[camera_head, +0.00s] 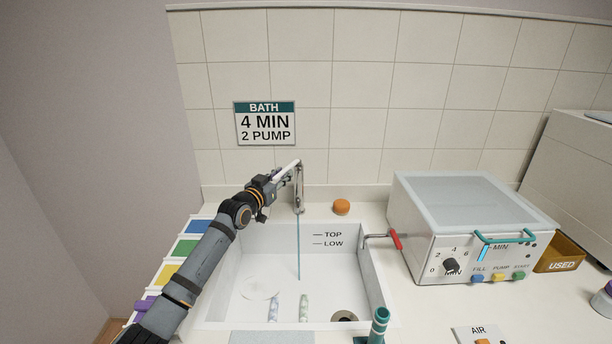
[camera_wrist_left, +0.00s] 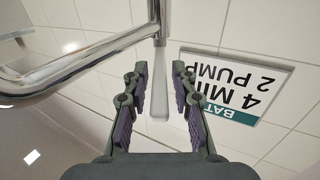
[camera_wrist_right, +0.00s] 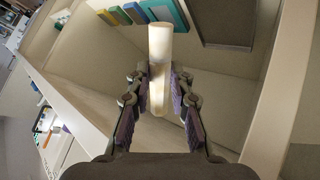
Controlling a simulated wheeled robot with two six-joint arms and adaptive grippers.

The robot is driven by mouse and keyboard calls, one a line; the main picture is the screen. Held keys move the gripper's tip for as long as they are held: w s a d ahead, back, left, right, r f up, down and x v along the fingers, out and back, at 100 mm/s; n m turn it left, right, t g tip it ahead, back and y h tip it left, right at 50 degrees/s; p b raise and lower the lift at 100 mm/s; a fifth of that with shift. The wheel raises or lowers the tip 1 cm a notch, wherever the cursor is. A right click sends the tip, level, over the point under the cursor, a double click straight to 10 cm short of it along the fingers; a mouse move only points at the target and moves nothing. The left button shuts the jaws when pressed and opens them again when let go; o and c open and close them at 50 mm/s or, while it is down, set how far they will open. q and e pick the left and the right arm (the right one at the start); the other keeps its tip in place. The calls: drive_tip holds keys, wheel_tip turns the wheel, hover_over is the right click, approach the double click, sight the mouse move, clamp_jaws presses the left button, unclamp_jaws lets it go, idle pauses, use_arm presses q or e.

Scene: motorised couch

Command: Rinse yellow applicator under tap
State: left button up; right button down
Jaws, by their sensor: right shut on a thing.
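A chrome tap (camera_head: 299,190) stands at the back of the white sink (camera_head: 235,265); a thin blue stream (camera_head: 298,250) falls from it into the basin. My left gripper (camera_head: 268,188) is beside the tap. In the left wrist view my left gripper (camera_wrist_left: 160,75) is open, with a pale lever (camera_wrist_left: 158,92) between its fingers and gaps at both sides. In the right wrist view my right gripper (camera_wrist_right: 160,88) is shut on a pale cream cylinder (camera_wrist_right: 160,45). I cannot tell whether it is the yellow applicator. The right gripper does not show in the head view.
A white dish (camera_head: 259,288) and two patterned strips lie in the sink near the drain (camera_head: 344,316). A red-handled lever (camera_head: 395,240) sits at the right rim, a teal cylinder (camera_head: 379,325) in front. A white machine (camera_head: 440,235) stands right; coloured bins (camera_head: 187,248) line the left.

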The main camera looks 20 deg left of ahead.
use_arm(q)
drive_tip(key=shift+o, duration=0.5)
drive_tip(key=shift+s, duration=0.3)
drive_tip(key=s, duration=0.6)
drive_tip(key=shift+s, duration=0.4)
